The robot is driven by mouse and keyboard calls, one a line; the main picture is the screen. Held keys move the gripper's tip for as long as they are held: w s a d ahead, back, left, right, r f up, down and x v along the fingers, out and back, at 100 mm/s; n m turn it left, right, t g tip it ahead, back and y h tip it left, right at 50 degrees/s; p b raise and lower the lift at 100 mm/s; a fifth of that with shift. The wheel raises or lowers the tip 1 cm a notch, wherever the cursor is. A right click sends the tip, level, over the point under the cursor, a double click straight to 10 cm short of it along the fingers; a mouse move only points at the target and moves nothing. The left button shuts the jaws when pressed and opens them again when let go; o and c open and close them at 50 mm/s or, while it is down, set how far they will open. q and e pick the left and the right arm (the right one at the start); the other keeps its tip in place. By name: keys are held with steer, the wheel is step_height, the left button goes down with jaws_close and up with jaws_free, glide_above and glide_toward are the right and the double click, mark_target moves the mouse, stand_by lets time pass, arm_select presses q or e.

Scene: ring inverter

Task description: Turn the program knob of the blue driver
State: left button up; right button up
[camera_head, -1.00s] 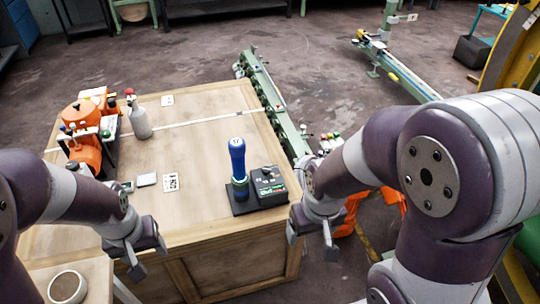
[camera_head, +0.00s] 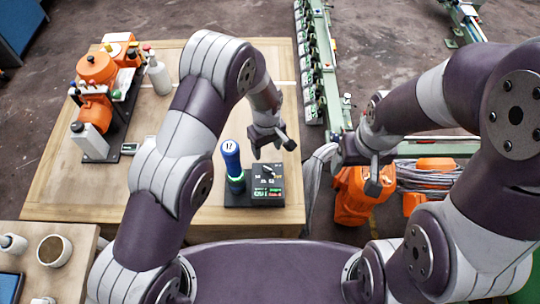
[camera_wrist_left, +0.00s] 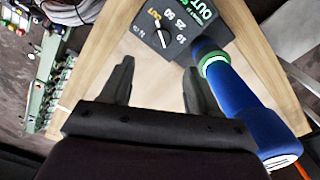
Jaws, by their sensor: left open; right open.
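The blue driver (camera_head: 231,162) stands upright on a dark base beside a black control box (camera_head: 275,198) at the table's front right. In the left wrist view, the driver (camera_wrist_left: 240,100) lies along the right, and the box (camera_wrist_left: 200,14) is at the top with its knob (camera_wrist_left: 160,37), which bears a pale pointer. My left gripper (camera_head: 273,147) is open and empty above and just behind the box. In its wrist view the open fingers (camera_wrist_left: 157,72) point toward the knob, apart from it. My right gripper (camera_head: 356,172) is open and empty, right of the table.
The wooden table (camera_head: 85,190) holds an orange machine (camera_head: 97,68) and white bottles (camera_head: 158,75) at the left. An orange machine with cables (camera_head: 358,195) lies below my right gripper. A cup (camera_head: 54,252) stands at lower left.

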mark_target(268, 168)
arm_select(q)
steer(key=f, duration=0.2)
steer(key=s+f+p, duration=0.1)
steer(key=f, duration=0.1)
steer(key=shift+s, duration=0.2)
steer(key=f, duration=0.3)
steer(key=w+f+p, duration=0.1)
steer(key=f, duration=0.1)
steer(key=shift+f, duration=0.35)
steer(key=shift+s+d, duration=0.1)
steer(key=shift+s, duration=0.15)
steer(key=shift+w+f, duration=0.1)
steer(key=c, duration=1)
arm_select(e)
steer(key=shift+s+d+r, duration=0.1)
steer(key=shift+s+r, duration=0.1)
steer(key=shift+r, duration=0.4)
steer(key=shift+s+r, duration=0.2)
steer(key=shift+r, duration=0.4)
